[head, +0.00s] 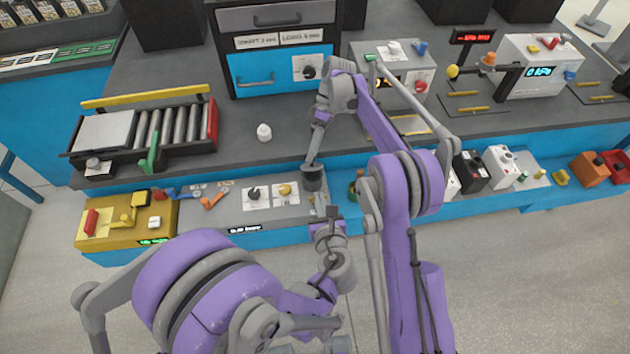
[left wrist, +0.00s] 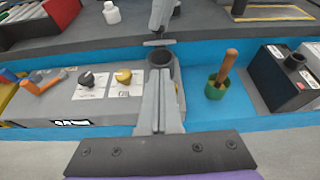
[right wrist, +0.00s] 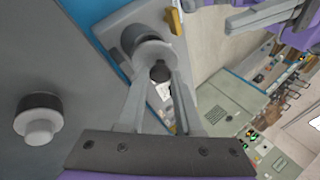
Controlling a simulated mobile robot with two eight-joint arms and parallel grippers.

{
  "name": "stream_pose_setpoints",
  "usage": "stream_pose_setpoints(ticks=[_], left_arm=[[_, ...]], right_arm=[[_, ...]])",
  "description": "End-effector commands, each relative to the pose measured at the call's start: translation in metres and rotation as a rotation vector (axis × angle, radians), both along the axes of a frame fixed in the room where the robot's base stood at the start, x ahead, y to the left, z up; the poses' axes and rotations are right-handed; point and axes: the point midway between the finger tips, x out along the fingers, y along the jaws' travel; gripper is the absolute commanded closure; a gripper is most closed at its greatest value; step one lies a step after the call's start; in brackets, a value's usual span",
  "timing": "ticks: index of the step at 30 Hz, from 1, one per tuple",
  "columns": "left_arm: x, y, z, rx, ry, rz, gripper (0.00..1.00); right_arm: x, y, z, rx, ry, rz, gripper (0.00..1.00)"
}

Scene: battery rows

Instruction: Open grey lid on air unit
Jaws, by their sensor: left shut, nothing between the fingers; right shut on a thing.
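The grey air unit (head: 240,212) is the low panel along the bench front, with a dark-rimmed round cup (left wrist: 160,60) at its right end. A grey lid (left wrist: 157,42) shows as a thin flat disc just above the cup's dark mouth; I cannot tell whether they touch. My right gripper (head: 310,161) comes down over the cup from above. In the right wrist view its fingers close on the lid's dark knob (right wrist: 160,72), above round grey parts. My left gripper (head: 330,218) is shut and empty, in front of the cup; its fingers (left wrist: 160,76) hide the cup's lower part.
Left on the unit are two dials (left wrist: 88,79) and an orange handle (head: 213,199). A yellow unit (head: 130,220) is further left. Right of the cup, a green pot with a wooden handle (left wrist: 222,75) stands in the blue tray, beside a black box (left wrist: 285,80).

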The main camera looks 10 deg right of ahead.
Motion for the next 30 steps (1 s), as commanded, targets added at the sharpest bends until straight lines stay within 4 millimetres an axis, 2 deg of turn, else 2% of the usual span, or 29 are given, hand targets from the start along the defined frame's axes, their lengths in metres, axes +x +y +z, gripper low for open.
stream_pose_setpoints(ticks=[5, 12, 18, 23, 30], left_arm=[[0.018, -0.001, -0.007, 0.014, -0.005, -0.005, 1.00], [0.060, 0.000, -0.024, 0.012, -0.004, -0.003, 1.00], [0.084, -0.001, -0.033, 0.011, -0.004, -0.004, 1.00], [0.091, -0.001, -0.036, 0.011, -0.004, -0.005, 1.00], [0.092, -0.001, -0.036, 0.009, -0.004, -0.006, 1.00]], right_arm=[[0.000, 0.000, 0.000, 0.000, 0.000, -0.001, 1.00], [0.000, 0.000, 0.000, 0.000, 0.000, -0.001, 1.00], [0.000, 0.000, 0.000, 0.000, 0.000, 0.000, 1.00], [0.000, 0.000, 0.000, 0.000, 0.000, 0.000, 1.00], [0.000, 0.000, 0.000, 0.000, 0.000, 0.000, 1.00]])
